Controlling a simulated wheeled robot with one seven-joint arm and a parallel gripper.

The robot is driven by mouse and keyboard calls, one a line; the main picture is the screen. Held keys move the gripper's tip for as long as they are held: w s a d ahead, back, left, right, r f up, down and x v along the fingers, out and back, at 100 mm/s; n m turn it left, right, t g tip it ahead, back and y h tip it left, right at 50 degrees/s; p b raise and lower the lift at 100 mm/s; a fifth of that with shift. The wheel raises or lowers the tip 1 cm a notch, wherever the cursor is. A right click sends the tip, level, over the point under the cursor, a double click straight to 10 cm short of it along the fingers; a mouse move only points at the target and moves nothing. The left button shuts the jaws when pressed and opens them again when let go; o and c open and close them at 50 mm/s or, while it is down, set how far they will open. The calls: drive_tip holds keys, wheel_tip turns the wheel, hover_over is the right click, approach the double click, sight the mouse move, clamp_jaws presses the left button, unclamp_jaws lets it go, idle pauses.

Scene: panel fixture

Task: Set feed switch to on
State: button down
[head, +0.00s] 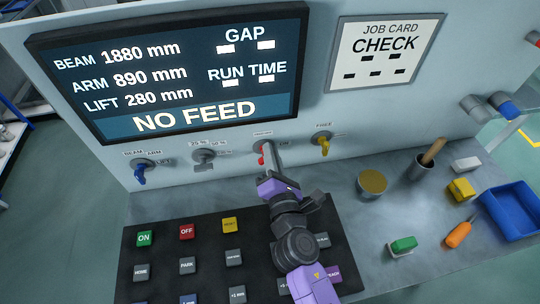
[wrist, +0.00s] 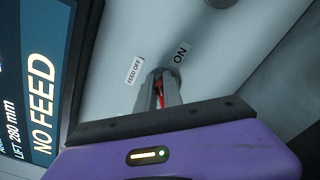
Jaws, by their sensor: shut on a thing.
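The feed switch has a red lever (head: 261,157) on the grey panel, below the screen. Its labels read FEED OFF on the left and ON on the right; they also show in the wrist view. My gripper (head: 268,150) reaches up to the panel at this switch. In the wrist view its fingers (wrist: 162,90) are shut on the red lever (wrist: 159,92), and only a thin strip of red shows between them. The fingers hide most of the lever, so I cannot tell its exact setting. The screen (head: 180,70) reads NO FEED.
A blue-handled switch (head: 140,173), a grey knob (head: 204,156) and a yellow-handled switch (head: 324,146) flank the feed switch. A black keypad (head: 205,245) lies below.

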drive_tip(key=m+b, duration=0.1)
drive_tip(key=m, duration=0.1)
drive_tip(key=f+m+b, duration=0.1)
drive_tip(key=m, duration=0.1)
drive_tip(key=shift+d+m, duration=0.2)
drive_tip(key=shift+m, duration=0.1)
drive_tip(key=shift+f+m+b, duration=0.2)
drive_tip(key=shift+m+b, duration=0.6)
drive_tip(key=shift+m, duration=0.9)
drive_tip(key=c, duration=1.5)
unclamp_jaws()
drive_tip(key=v, duration=0.7)
drive_tip(key=shift+s+d+r+b, duration=0.1)
drive_tip(key=shift+s+d+b, duration=0.05)
drive_tip(key=shift+s+b, duration=0.2)
